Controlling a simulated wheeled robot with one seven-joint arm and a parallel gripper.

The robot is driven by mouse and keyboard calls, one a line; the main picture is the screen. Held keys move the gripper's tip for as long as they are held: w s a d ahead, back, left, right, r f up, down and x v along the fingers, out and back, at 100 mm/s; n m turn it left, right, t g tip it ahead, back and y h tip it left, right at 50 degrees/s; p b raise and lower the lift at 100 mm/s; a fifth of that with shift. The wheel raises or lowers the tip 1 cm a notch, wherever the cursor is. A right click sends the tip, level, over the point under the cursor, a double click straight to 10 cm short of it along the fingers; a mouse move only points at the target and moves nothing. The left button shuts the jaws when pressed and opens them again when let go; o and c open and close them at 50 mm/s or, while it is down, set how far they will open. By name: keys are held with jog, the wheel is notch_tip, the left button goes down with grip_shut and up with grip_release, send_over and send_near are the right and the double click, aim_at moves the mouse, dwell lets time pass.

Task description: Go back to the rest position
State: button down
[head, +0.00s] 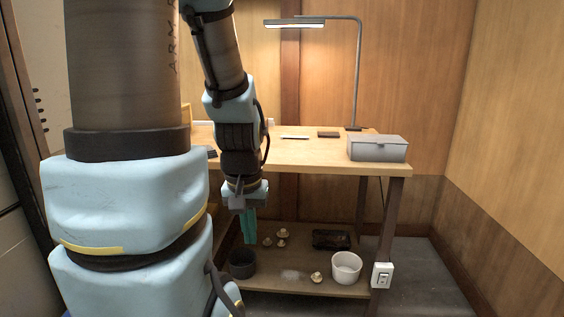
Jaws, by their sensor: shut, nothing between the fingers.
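My gripper (248,229) hangs at the end of my arm, pointing down, with its teal fingers together and nothing held. It is in front of the table's front edge, over the left part of the lower shelf (330,287). Several small mushrooms (282,234) lie on that shelf to the right of the fingers, and one mushroom (316,277) lies nearer the front. A black tray (331,239) lies at the back of the shelf. My large arm links cover the left of the view.
A wooden table (310,154) carries a grey lidded box (377,149), a dark flat item (328,134) and a lamp (358,75). On the shelf stand a white pot (346,268) and a dark pot (242,263). A white switch box (382,275) is on the right leg.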

notch_tip(320, 180, up, 20)
jog(key=p, duration=1.7)
jog(key=shift+f, duration=0.2)
